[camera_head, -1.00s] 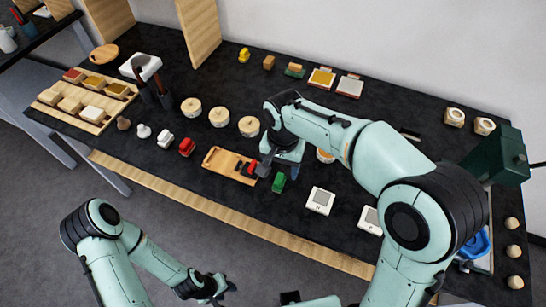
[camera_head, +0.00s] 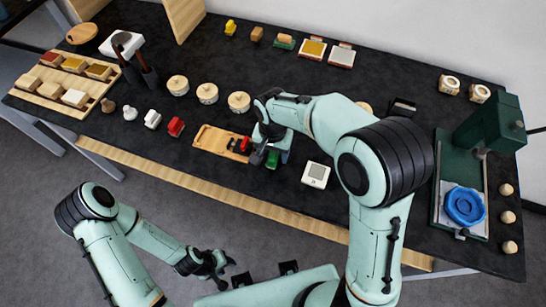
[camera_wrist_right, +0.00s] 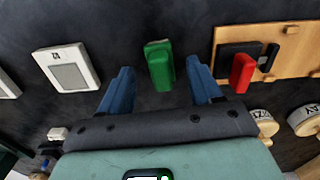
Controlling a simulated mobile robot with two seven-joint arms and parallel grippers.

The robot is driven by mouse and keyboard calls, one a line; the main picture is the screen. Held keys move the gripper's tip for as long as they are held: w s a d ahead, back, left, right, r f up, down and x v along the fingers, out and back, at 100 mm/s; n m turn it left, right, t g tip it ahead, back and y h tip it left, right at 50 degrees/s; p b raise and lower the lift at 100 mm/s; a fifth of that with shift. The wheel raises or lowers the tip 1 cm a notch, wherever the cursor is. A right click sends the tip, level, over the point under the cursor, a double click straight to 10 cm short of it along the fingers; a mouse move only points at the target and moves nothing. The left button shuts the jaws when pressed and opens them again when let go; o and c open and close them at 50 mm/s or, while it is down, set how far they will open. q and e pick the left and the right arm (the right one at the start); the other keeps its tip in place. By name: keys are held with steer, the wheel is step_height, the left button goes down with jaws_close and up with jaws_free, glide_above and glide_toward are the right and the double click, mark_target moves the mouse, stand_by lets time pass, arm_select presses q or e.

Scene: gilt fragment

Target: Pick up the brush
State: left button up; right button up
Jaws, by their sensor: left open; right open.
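I cannot tell for sure which object is the brush. A small green block-like piece (camera_wrist_right: 160,65) with a paler end stands between the spread blue fingers of my right gripper (camera_wrist_right: 159,72), with gaps on both sides. In the head view this green piece (camera_head: 272,160) shows just below my right gripper (camera_head: 266,136), partly hidden by it. My right gripper is open and empty. Dark-handled tools (camera_head: 122,40) stand at the back left of the table. My left gripper (camera_head: 218,264) is open and empty, off the table's front edge.
A wooden tray (camera_head: 209,138) with a red piece (camera_wrist_right: 242,72) lies beside the green one. A white square device (camera_head: 316,175) is on its other side. Round wooden discs (camera_head: 208,93) stand behind. A green press (camera_head: 490,125) with a blue dish (camera_head: 465,205) stands at right.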

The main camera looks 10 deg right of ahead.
mark_target(272, 154)
step_height(272, 154, down, 2)
steer(key=shift+f, duration=0.2)
arm_select(q)
steer(key=shift+s+f, duration=0.1)
arm_select(e)
steer(key=c, duration=1.1)
steer(key=shift+c, duration=0.2)
steer(key=shift+r, duration=0.1)
arm_select(q)
steer(key=w+r+p, duration=0.2)
steer(key=w+r, duration=0.1)
steer(key=shift+r, duration=0.2)
arm_select(e)
step_height(272, 154, up, 20)
